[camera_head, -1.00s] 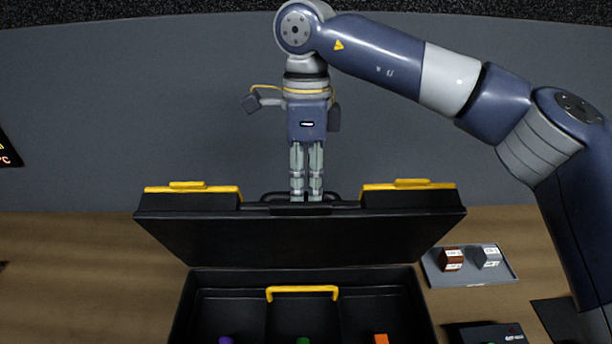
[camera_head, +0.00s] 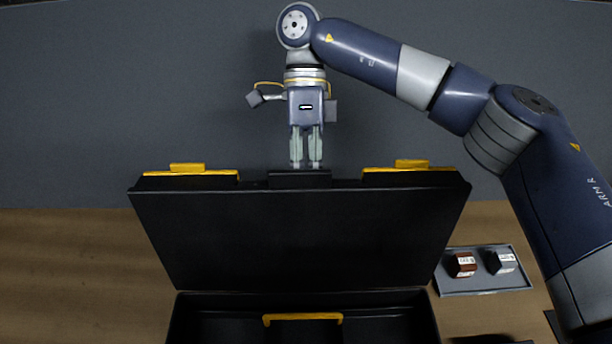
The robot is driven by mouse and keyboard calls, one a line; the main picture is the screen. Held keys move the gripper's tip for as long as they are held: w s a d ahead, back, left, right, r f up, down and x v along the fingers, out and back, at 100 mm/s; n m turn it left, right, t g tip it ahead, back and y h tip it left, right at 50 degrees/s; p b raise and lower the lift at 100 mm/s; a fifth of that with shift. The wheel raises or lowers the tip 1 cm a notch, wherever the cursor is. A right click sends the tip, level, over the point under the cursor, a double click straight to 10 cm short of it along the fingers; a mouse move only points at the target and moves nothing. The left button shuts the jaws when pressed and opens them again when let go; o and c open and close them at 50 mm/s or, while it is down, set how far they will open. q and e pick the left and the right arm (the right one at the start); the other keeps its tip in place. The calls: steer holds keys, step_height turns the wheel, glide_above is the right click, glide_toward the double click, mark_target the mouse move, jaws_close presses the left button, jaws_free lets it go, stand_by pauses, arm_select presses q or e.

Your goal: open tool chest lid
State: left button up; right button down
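The black tool chest stands on the wooden surface, with its lid (camera_head: 305,235) raised steeply, its broad black face towards me. Two yellow latches, left (camera_head: 188,169) and right (camera_head: 411,165), sit on the lid's top edge. The chest's open body (camera_head: 236,325) shows below, with a yellow handle (camera_head: 302,318) inside. My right gripper (camera_head: 306,165) points down at the middle of the lid's top edge. Its two fingers show a narrow gap, and their tips meet or pass behind the edge; contact and any grip are unclear. My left gripper is out of view.
A grey tray (camera_head: 487,292) with a brown block (camera_head: 463,264) and a grey block (camera_head: 500,261) lies right of the chest, below my arm. The wooden surface (camera_head: 80,270) left of the chest is clear. A grey wall (camera_head: 120,110) stands behind.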

steer(key=shift+s+f, duration=0.25)
steer(key=shift+f, duration=0.1)
steer(key=c, duration=1.6)
jaws_free()
steer(key=shift+o, duration=0.2)
steer(key=shift+s+r, duration=0.1)
steer(key=shift+r, duration=0.1)
steer(key=v, duration=0.7)
steer(key=shift+w+r, duration=0.2)
steer(key=shift+w, duration=0.1)
